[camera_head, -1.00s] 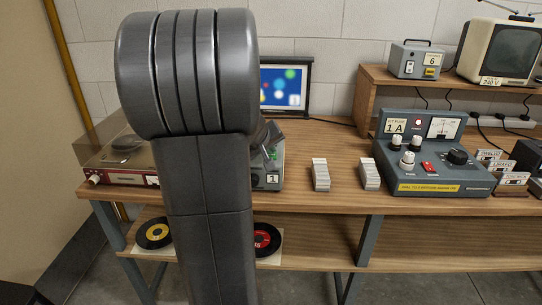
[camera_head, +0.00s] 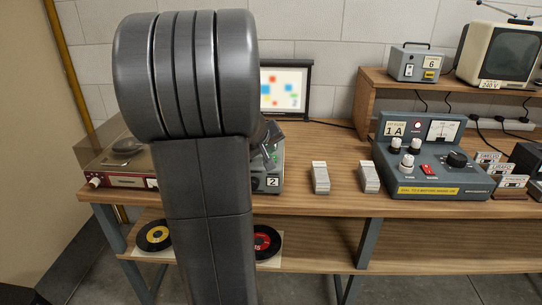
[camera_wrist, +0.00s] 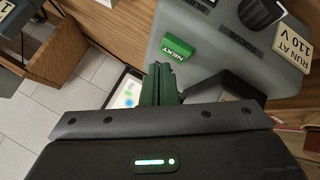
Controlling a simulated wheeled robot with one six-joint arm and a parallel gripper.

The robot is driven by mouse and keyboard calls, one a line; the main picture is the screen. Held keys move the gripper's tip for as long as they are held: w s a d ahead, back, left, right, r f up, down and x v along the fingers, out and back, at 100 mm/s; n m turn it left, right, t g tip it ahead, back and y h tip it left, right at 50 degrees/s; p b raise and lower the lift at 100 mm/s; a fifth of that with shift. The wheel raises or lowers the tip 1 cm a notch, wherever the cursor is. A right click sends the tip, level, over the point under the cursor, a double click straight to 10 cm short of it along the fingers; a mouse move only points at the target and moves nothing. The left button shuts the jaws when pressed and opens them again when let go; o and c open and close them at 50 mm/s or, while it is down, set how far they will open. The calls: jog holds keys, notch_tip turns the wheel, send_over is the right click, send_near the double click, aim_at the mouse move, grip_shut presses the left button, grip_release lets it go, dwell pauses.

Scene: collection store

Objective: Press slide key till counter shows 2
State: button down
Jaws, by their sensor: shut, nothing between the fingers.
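The slide projector (camera_head: 276,166) stands on the bench, largely hidden behind my arm in the head view. Its counter (camera_head: 273,182) reads 2. In the wrist view its grey top (camera_wrist: 215,62) carries the green key (camera_wrist: 178,48) marked NEXT. My gripper (camera_wrist: 159,72) is shut and empty, its fingertips close beside the key; I cannot tell whether they touch it. The projection screen (camera_head: 284,90) at the back shows coloured squares on white.
Two slide boxes (camera_head: 320,178) (camera_head: 369,177) stand right of the projector. A grey power unit (camera_head: 432,165) with knobs is further right. A record player (camera_head: 122,160) is at left. A shelf (camera_head: 375,84) holds a small meter box (camera_head: 415,64) and a television (camera_head: 499,53).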

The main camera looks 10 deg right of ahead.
jog(key=shift+r, duration=0.1)
jog(key=shift+r+p, duration=1.9)
jog(key=shift+r, duration=0.65)
jog(key=shift+f, duration=0.1)
jog(key=shift+f, duration=0.1)
jog(key=shift+f+b, duration=0.6)
jog(key=shift+f, duration=0.1)
jog(key=shift+r+p, duration=0.1)
jog(key=shift+p, duration=0.95)
notch_tip(320, 180, up, 5)
jog(key=p, duration=0.4)
jog(key=shift+r, duration=0.15)
